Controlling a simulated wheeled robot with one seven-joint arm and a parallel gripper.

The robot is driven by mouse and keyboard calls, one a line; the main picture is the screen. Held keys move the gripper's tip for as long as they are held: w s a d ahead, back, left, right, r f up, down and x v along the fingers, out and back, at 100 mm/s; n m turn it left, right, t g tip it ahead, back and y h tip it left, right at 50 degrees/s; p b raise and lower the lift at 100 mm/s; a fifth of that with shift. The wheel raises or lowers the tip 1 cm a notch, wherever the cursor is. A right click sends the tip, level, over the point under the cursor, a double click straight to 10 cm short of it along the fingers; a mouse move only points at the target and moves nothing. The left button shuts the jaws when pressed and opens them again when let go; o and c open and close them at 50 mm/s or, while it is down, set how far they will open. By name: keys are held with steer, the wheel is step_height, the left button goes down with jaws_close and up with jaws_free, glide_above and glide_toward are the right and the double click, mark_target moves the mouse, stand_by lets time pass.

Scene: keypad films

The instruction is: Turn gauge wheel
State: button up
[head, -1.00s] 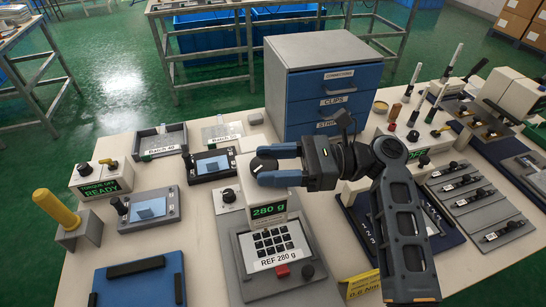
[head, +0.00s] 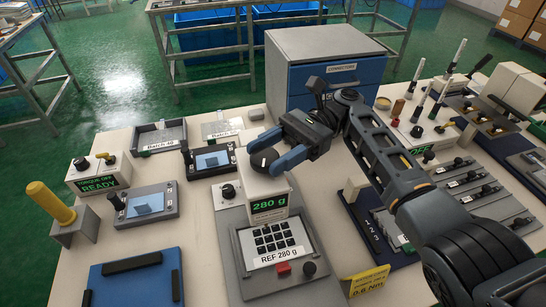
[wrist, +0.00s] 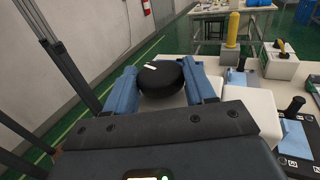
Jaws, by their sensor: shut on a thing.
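The gauge wheel is a round black knob (head: 264,160) with a white mark on its top. It sits on top of the white gauge box (head: 268,190), whose green display reads 280 g. My gripper (head: 278,150) has its two blue fingers on either side of the wheel and is shut on it. In the wrist view the wheel (wrist: 162,78) shows between the blue fingers, its white mark near the top left.
Below the display is a keypad (head: 273,238) with a red button (head: 283,268) and a label REF 280 g. A small black knob (head: 228,191) is at the left of the box. A blue drawer cabinet (head: 320,90) stands behind my arm.

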steer(key=shift+a+f+n+g+h+b, duration=0.1)
steer(key=shift+f+n+g+h+b, duration=0.05)
steer(key=shift+n+g+h+b, duration=0.5)
steer(key=o, duration=1)
steer(key=b+v, duration=0.7)
steer(key=shift+w+d, duration=0.25)
steer(key=shift+w, duration=0.05)
